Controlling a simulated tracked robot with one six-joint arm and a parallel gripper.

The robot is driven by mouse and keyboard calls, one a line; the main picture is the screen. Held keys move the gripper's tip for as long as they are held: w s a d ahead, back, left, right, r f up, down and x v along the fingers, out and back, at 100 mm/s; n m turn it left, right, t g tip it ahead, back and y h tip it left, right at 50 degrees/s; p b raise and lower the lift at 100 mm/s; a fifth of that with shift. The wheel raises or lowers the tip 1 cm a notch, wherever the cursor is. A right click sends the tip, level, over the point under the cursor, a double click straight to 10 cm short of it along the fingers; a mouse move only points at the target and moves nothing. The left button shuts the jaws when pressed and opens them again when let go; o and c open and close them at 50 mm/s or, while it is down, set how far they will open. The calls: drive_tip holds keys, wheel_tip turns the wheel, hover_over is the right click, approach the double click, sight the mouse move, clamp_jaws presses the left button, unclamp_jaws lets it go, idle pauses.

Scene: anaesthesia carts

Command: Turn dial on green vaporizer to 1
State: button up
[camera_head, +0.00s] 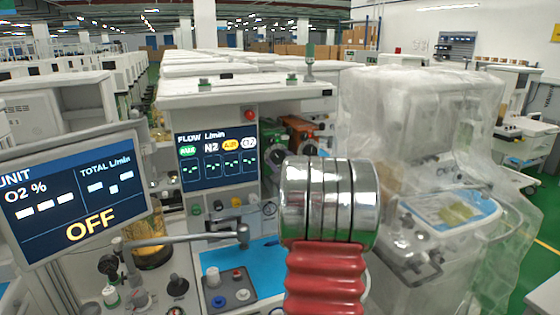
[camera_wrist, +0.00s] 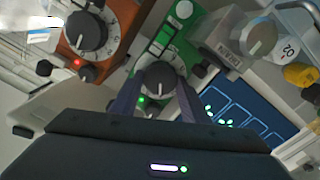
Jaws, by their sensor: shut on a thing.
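The green vaporizer (camera_wrist: 176,42) is in the middle of the wrist view. Its round black dial (camera_wrist: 160,78) has a white pointer line and a pale scale around it. My gripper (camera_wrist: 159,88) has one dark finger on each side of this dial and is shut on it. The dial's scale numbers are too small and partly covered, so I cannot read its setting. In the head view the green vaporizer (camera_head: 271,136) stands right of the flow screen, partly hidden. My gripper cannot be made out there.
An orange vaporizer (camera_wrist: 112,18) with a similar black dial is close on the left in the wrist view. The flow screen (camera_head: 217,158) is left of the vaporizers. A monitor reading OFF (camera_head: 75,197) stands at the left. A plastic-wrapped cart (camera_head: 405,120) stands at the right.

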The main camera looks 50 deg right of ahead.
idle(0.4)
drive_tip(key=o, duration=1.1)
drive_tip(key=shift+c, duration=0.2)
drive_tip(key=v, duration=1.3)
drive_tip(key=shift+s+a, duration=0.2)
drive_tip(key=shift+s, duration=0.15)
drive_tip(key=shift+f, duration=0.15)
